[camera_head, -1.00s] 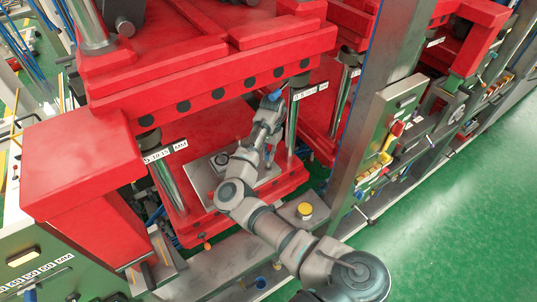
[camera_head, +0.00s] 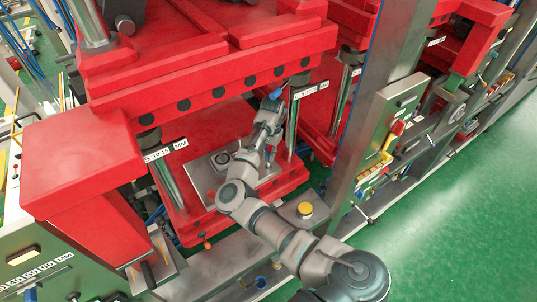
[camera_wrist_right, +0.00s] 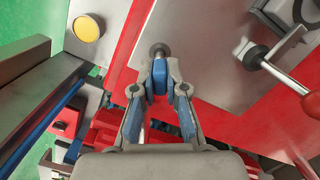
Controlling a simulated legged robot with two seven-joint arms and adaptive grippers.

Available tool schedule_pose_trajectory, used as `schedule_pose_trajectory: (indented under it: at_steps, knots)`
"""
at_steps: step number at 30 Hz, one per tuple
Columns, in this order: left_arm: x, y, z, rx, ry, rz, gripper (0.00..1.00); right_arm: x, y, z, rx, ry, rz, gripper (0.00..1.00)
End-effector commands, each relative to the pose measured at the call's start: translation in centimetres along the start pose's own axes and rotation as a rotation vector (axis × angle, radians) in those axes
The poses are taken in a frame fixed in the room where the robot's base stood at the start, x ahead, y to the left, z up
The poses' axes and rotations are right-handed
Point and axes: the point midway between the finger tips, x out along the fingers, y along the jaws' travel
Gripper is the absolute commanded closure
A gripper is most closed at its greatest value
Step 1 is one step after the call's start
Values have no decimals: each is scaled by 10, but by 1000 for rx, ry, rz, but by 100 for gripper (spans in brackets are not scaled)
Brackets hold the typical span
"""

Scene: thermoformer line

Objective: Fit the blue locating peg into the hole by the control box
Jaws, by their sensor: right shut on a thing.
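The blue locating peg (camera_wrist_right: 158,84) is between the fingertips of my right gripper (camera_wrist_right: 160,72) in the right wrist view. The gripper is shut on it. A round grey metal piece (camera_wrist_right: 159,50) shows just beyond the peg, over the metal plate (camera_wrist_right: 195,62); I cannot tell whether it is the peg's end or the rim of a hole. My left gripper is not in view.
A yellow button (camera_head: 306,209) sits on the frame beside the plate. A lever with a red handle (camera_wrist_right: 306,100) is near the gripper. Red press blocks (camera_head: 210,75) overhang the plate, and steel columns (camera_head: 168,185) flank it. A control panel (camera_head: 385,150) stands right.

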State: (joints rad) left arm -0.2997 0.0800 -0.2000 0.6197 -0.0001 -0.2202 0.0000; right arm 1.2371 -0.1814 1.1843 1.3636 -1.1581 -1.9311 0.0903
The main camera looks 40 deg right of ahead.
Motion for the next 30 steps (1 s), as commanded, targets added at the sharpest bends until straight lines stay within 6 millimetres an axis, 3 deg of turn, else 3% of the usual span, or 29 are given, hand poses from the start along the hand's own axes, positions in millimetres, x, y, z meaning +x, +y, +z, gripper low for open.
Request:
schedule_pose_trajectory:
  at_steps: [30]
  knots:
    - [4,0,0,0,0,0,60,26,0,-4,0,0,0,100]
